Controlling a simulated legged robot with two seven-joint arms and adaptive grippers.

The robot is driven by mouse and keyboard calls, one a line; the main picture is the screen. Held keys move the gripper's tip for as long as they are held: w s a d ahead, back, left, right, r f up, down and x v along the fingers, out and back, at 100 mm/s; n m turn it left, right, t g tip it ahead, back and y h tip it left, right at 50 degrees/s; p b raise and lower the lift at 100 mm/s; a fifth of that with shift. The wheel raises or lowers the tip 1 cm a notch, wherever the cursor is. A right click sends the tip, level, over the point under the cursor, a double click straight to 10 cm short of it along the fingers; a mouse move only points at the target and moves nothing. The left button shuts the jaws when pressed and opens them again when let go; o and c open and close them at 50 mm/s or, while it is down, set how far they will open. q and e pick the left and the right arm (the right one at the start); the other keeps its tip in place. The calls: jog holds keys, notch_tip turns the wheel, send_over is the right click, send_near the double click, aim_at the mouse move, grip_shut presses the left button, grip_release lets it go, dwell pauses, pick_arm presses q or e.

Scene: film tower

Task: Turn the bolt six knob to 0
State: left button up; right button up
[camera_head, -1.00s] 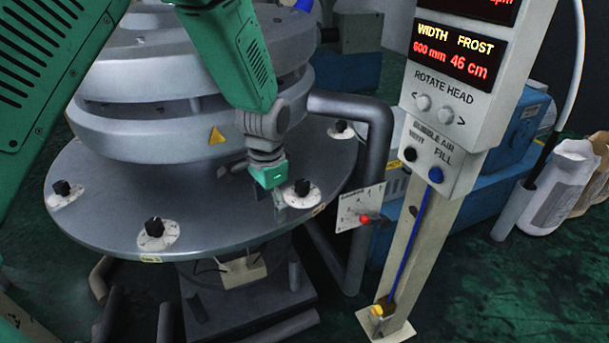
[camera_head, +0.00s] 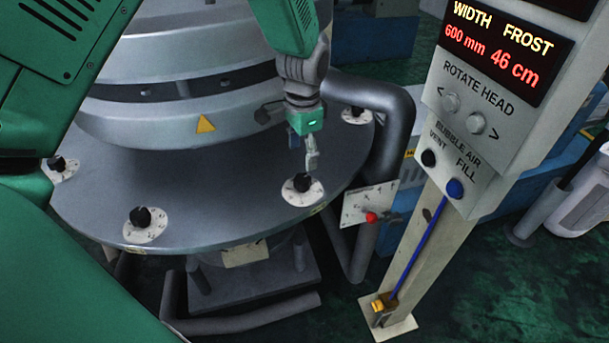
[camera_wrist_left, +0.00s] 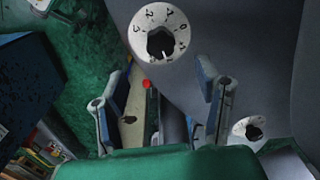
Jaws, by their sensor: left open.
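A black knob on a white numbered dial (camera_head: 302,189) sits near the front right rim of the round grey plate (camera_head: 225,215). My left gripper (camera_head: 308,156) hangs just above and behind it, open and empty, fingers pointing down. In the left wrist view, a black knob on a white dial (camera_wrist_left: 161,42) lies beyond the open fingers of my left gripper (camera_wrist_left: 160,82), apart from them. Its visible digits include 0, 1 and 2. The rim tags are too small to read, so I cannot tell which knob is bolt six. My right gripper is out of view.
Other dial knobs stand along the plate rim, at front left (camera_head: 144,224), far left (camera_head: 60,168) and back right (camera_head: 354,114). A small plate with a red knob (camera_head: 370,205) stands right of the rim, near a thick bent pipe (camera_head: 398,120) and the control post (camera_head: 425,245).

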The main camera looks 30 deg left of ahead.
aim_at(304, 177)
pick_arm(q)
jog(key=f, duration=0.9)
jog(key=shift+w+f+p, duration=0.15)
jog(key=shift+w+p, duration=0.15)
jog(key=c, duration=1.1)
